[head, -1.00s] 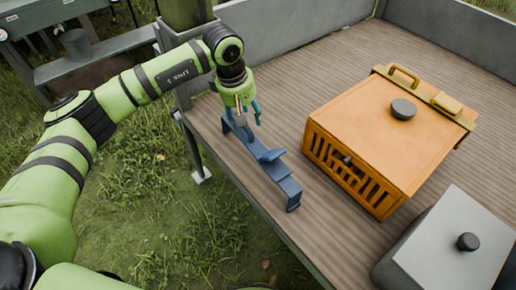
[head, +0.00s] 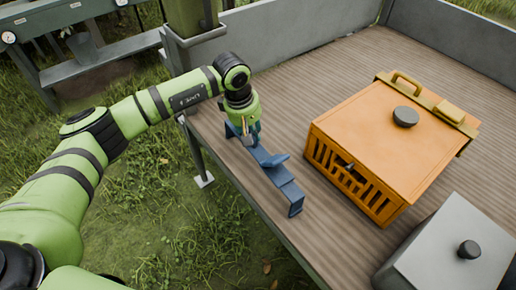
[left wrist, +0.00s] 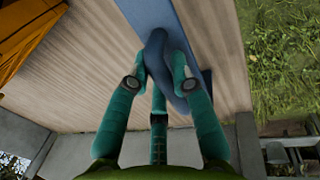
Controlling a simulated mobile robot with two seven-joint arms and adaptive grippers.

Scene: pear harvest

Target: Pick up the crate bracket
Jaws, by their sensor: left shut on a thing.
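The crate bracket is a long blue piece (head: 279,177) with a raised middle tab and bent ends. It lies on the wooden bed near its left edge in the head view. My left gripper (head: 248,136) is down at the bracket's far end and shut on it. In the left wrist view the teal fingers (left wrist: 158,85) close on both sides of a raised blue part of the bracket (left wrist: 187,20). The gripper hides some of the far end in the head view. My right gripper is not in view.
An orange slatted crate (head: 385,150) with a lid knob and handle stands right of the bracket. A grey box (head: 450,250) with a black knob stands at the front right. A post (head: 188,40) rises behind my left arm. Bare wooden bed (head: 290,90) lies behind the bracket.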

